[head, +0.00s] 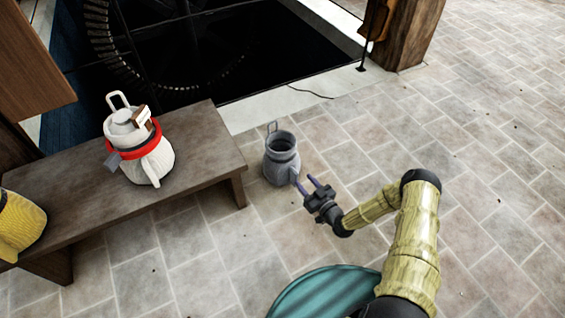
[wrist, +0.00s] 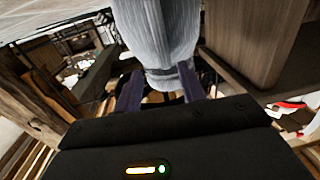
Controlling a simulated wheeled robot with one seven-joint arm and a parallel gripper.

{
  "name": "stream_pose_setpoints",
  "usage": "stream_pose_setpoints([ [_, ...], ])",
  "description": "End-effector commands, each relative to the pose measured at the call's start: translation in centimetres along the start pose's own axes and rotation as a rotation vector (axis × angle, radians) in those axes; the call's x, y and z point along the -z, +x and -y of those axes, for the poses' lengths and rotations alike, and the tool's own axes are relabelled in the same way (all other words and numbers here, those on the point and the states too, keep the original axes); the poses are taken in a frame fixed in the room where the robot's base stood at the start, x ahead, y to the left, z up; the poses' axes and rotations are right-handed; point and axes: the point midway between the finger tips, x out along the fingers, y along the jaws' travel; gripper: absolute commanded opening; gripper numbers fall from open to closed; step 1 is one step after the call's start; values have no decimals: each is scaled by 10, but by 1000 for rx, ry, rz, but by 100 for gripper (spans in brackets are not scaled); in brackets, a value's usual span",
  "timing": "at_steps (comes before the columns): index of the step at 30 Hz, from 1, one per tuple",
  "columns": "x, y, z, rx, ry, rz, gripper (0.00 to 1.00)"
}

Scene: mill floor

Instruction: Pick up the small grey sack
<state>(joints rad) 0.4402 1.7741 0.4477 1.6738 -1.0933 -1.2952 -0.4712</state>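The small grey sack (head: 281,165) stands upright on the paved floor, just right of the bench end. It has an open round mouth and a loop handle at the top. My gripper (head: 306,182) is at its lower right side in the head view, with two dark fingers spread apart. One fingertip overlaps the sack's edge; the other lies to the right of it. In the wrist view the grey sack (wrist: 163,40) fills the top middle, ahead of and between the finger tips (wrist: 160,88). I cannot tell whether the fingers touch it.
A wooden bench (head: 205,150) stands to the left, carrying a white sack with a red band (head: 140,145) and a yellow sack (head: 18,225). A dark pit with a toothed wheel (head: 120,50) lies behind. A wooden post (head: 412,35) stands at the back. The floor at right is clear.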

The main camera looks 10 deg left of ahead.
Motion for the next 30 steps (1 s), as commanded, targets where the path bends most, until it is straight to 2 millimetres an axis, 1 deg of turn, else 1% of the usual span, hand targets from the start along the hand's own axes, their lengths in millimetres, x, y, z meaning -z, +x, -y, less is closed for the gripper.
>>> stream_pose_setpoints([
  [4, -3, 11, 3, 1, 0, -1, 40],
  [10, -6, 41, 8, 0, -2, -3, 40],
  [13, -5, 50, 8, 1, -1, -1, 40],
  [16, -3, 52, 8, 0, 0, 0, 40],
  [29, -3, 51, 8, 0, 0, 0, 40],
  [30, -3, 51, 8, 0, 0, 0, 38],
])
